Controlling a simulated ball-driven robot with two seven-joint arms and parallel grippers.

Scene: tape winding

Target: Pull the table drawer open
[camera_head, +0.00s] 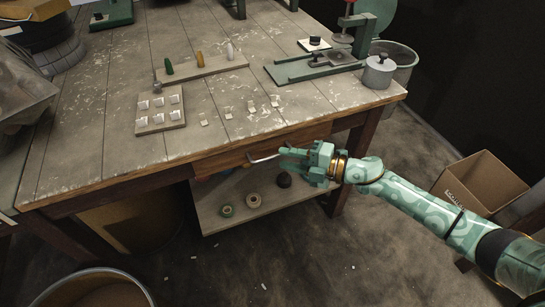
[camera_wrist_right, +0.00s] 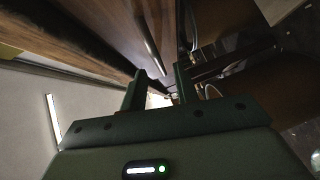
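The wooden drawer front (camera_head: 222,161) sits under the table's front edge. It looks closed or nearly so; I cannot tell exactly. Its metal bar handle (camera_head: 262,158) shows just left of my right gripper (camera_head: 291,156). In the right wrist view the handle (camera_wrist_right: 151,45) runs down toward the space between the fingertips of my right gripper (camera_wrist_right: 159,78). The fingers are apart, with a gap between them. I cannot tell whether they touch the handle. My left gripper is out of view.
The worn table (camera_head: 90,110) holds a peg board (camera_head: 203,70), a block tray (camera_head: 160,112) and a green fixture (camera_head: 310,66). A lower shelf (camera_head: 235,215) with tape rolls lies beneath the drawer.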

